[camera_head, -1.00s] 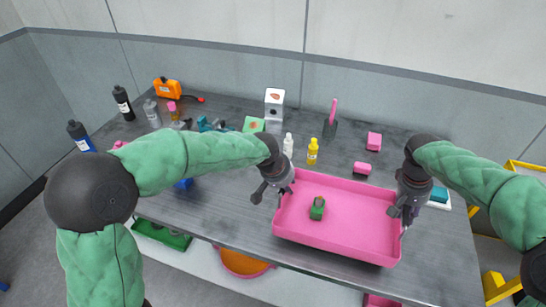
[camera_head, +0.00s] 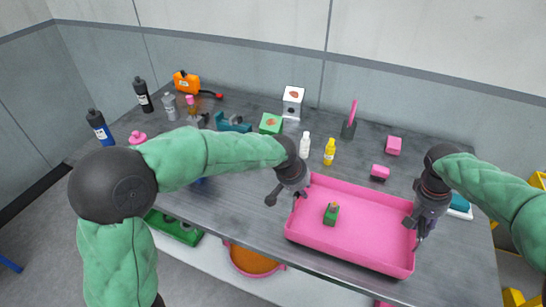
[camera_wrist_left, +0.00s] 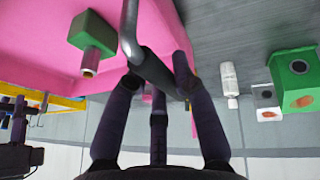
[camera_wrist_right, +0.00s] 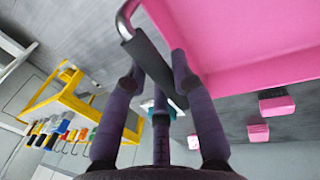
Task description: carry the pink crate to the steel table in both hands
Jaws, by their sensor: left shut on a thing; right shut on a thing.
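The pink crate (camera_head: 350,250) is a shallow open tray over the front right part of a grey table; whether it touches the top I cannot tell. A small green item (camera_head: 331,214) is inside it. My left gripper (camera_head: 295,192) is shut on the handle at the crate's left end; the grey handle (camera_wrist_left: 150,68) lies between the fingers in the left wrist view. My right gripper (camera_head: 418,228) is shut on the handle at the right end; that bar (camera_wrist_right: 145,62) shows in the right wrist view.
On the grey table (camera_head: 240,205) behind the crate stand a white bottle (camera_head: 305,146), a yellow bottle (camera_head: 329,152), pink blocks (camera_head: 393,146) and a green box (camera_head: 270,124). Dark bottles (camera_head: 99,127) stand at the far left. Yellow framing (camera_wrist_right: 75,100) is at right.

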